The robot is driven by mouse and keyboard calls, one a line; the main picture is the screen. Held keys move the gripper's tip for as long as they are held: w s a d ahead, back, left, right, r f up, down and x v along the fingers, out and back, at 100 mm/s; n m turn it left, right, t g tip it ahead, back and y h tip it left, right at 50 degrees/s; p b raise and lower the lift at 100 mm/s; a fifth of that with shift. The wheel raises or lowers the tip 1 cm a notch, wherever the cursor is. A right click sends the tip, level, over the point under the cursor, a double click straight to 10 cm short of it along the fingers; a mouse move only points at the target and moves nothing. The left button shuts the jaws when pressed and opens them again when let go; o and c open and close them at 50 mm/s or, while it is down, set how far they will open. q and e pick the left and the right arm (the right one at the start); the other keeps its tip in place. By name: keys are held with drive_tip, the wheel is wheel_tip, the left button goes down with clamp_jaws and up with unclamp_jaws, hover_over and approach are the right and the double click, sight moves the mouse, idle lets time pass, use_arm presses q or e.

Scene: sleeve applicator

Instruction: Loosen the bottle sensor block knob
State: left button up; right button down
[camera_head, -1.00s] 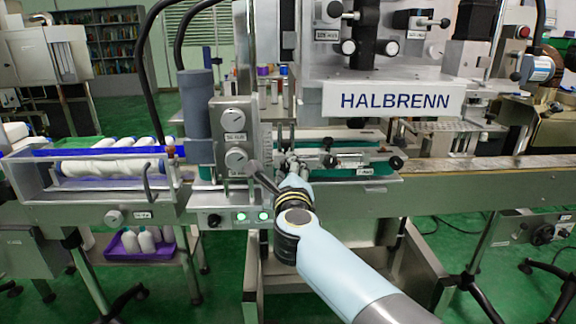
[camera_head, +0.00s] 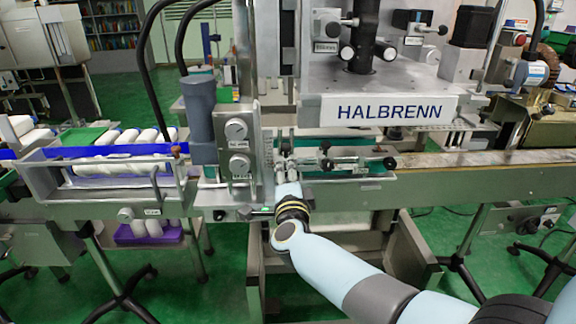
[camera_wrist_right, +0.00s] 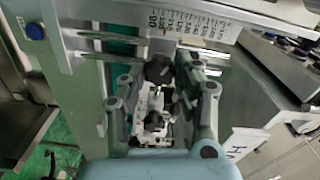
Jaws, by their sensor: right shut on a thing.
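My right gripper (camera_head: 286,168) reaches in from the lower right to the conveyor rail of the applicator in the head view. In the right wrist view, the fingers of my right gripper (camera_wrist_right: 160,76) are closed around a dark knob (camera_wrist_right: 157,69) beside a scale strip with printed numbers. The knob sits between the fingertips, and the fingers hide part of it. The sensor block itself is mostly hidden behind the gripper, and I cannot make out its outline. My left gripper is not in view.
A grey panel with two round dials (camera_head: 238,147) stands just left of my gripper. Clamp rods with black knobs (camera_head: 326,163) lie just right of it. The HALBRENN sign (camera_head: 389,109) hangs above. White bottles (camera_head: 115,165) lie in the left infeed tray.

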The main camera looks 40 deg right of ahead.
drive_tip(key=n+p, duration=0.2)
drive_tip(key=n, duration=0.1)
drive_tip(key=shift+r+n, duration=0.1)
drive_tip(key=shift+n, duration=0.3)
drive_tip(key=n+p, duration=0.2)
drive_tip(key=n, duration=0.1)
drive_tip(key=shift+n, duration=0.3)
drive_tip(key=n+p, duration=0.1)
drive_tip(key=n, duration=0.2)
drive_tip(key=shift+n, duration=0.3)
drive_tip(key=shift+a+n+p, duration=0.1)
drive_tip(key=shift+n+p, duration=0.75)
drive_tip(key=shift+n, duration=1.25)
drive_tip(key=c, duration=1)
unclamp_jaws()
drive_tip(key=shift+o, duration=0.2)
drive_tip(key=v, duration=1.2)
